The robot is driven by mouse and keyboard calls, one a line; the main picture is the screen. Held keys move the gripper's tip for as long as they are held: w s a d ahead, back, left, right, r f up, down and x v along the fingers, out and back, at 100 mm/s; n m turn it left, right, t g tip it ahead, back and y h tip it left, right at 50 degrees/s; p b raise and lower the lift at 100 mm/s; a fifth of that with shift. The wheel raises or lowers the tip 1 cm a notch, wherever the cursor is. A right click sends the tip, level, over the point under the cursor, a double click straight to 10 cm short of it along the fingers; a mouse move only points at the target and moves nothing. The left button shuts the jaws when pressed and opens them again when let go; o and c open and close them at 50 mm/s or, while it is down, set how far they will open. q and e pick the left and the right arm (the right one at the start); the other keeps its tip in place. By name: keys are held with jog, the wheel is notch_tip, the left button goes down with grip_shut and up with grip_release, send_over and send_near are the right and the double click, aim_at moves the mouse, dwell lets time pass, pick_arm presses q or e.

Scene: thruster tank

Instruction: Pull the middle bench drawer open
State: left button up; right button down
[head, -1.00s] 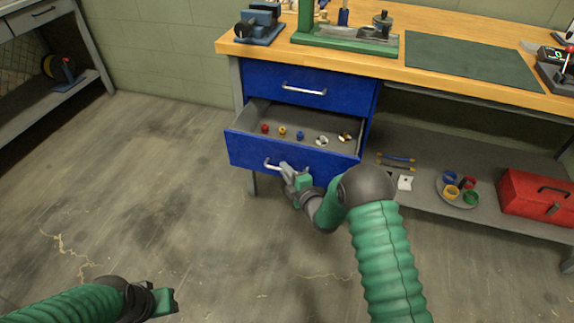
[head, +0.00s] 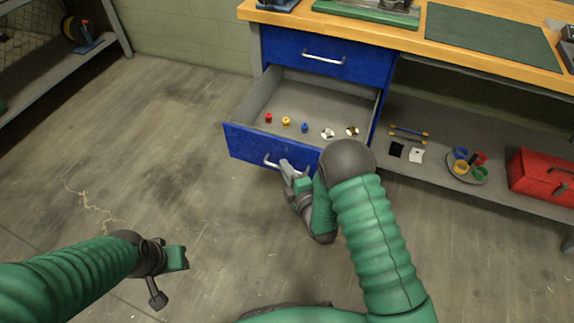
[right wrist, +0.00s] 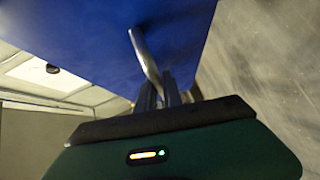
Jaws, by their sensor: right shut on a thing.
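The middle bench drawer (head: 250,147) is blue and stands well out from the bench in the head view. Its grey inside holds several small red, yellow, blue and metallic parts. My right gripper (head: 287,170) is at the drawer front, shut on the metal bar handle (head: 268,160). In the right wrist view the handle (right wrist: 145,55) runs between the fingers (right wrist: 160,92), against the blue front. My left gripper (head: 180,257) hangs over the floor at the lower left, away from the drawer; its jaw opening is not clear.
The closed blue top drawer (head: 325,57) is above, under the wooden benchtop (head: 420,45). A lower shelf (head: 440,172) at right holds a red toolbox (head: 543,176) and a tray of coloured cups. The floor left of the drawer is clear.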

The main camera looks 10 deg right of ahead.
jog(key=shift+s+f, duration=0.1)
jog(key=shift+f, duration=0.1)
jog(key=c, duration=1.5)
grip_release()
jog(key=shift+r, duration=0.1)
jog(key=p+v, duration=0.1)
jog(key=v, duration=1.5)
jog(key=shift+s+d, duration=0.2)
jog(key=shift+s, duration=0.1)
